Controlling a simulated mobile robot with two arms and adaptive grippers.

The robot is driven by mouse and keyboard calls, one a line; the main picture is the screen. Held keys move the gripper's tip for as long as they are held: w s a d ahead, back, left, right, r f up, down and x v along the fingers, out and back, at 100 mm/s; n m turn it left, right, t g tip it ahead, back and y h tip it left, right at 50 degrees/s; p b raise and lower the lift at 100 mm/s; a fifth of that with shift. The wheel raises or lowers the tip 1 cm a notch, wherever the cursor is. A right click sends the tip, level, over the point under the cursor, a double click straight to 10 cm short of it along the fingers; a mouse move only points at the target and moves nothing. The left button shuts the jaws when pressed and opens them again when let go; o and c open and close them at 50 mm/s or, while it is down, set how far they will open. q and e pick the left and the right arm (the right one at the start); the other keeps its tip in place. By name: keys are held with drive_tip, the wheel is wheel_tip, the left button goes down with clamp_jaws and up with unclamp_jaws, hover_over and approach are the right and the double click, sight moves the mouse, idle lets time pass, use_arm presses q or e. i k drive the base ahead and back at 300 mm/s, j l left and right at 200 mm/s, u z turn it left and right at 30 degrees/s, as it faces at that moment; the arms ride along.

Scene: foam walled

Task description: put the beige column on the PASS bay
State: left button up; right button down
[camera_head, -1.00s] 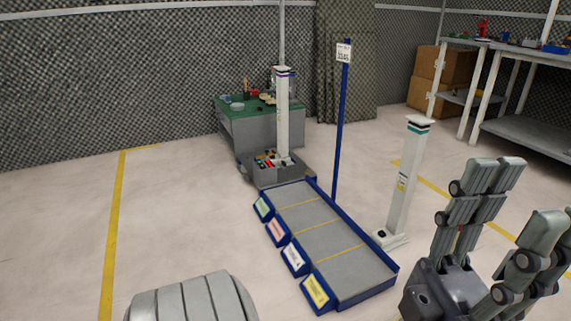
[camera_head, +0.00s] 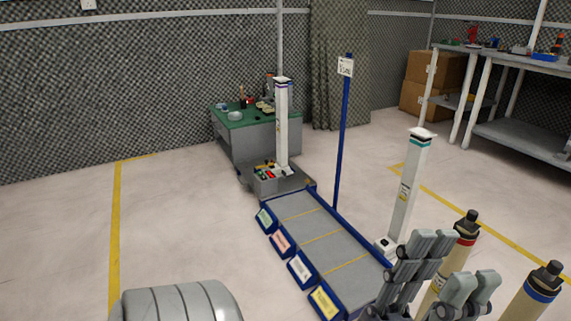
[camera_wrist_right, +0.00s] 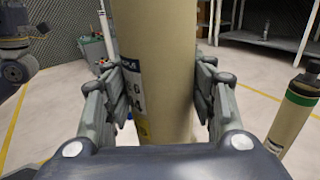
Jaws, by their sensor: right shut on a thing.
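My right gripper (camera_wrist_right: 165,85) is shut on a thick beige column (camera_wrist_right: 155,50) in the right wrist view; a pale label with yellow shows low on it, and its top is out of that view. In the head view, two beige columns with black tops show at the lower right, one with a red band (camera_head: 466,240) and one with a blue band (camera_head: 527,303). The low grey, blue-edged bay rack (camera_head: 318,238) has green, pink, white and yellow labels, too small to read.
A white post (camera_head: 408,190) stands right of the rack, another (camera_head: 282,125) behind it. A blue sign pole (camera_head: 343,140) rises at the rack's right edge. A green-banded column (camera_wrist_right: 295,110) stands right in the wrist view. Floor left of the rack is clear.

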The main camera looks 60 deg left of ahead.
sight(295, 205)
drive_tip(key=j+u, duration=0.15)
drive_tip(key=j, duration=0.45)
drive_tip(key=i+j+u, duration=0.1)
drive_tip(key=j, duration=0.45)
drive_tip(key=i+j+u, duration=0.15)
drive_tip(key=j, duration=0.45)
drive_tip(key=i+j+u, duration=0.15)
drive_tip(key=j, duration=0.4)
drive_tip(key=i+j+u, duration=0.15)
drive_tip(key=j, duration=0.4)
drive_tip(key=i+j+u, duration=0.1)
drive_tip(key=j, duration=0.45)
drive_tip(key=i+j+u, duration=0.15)
drive_tip(key=j, duration=0.35)
drive_tip(key=i+j+u, duration=0.15)
drive_tip(key=i+j, duration=0.2)
drive_tip(key=j, duration=0.15)
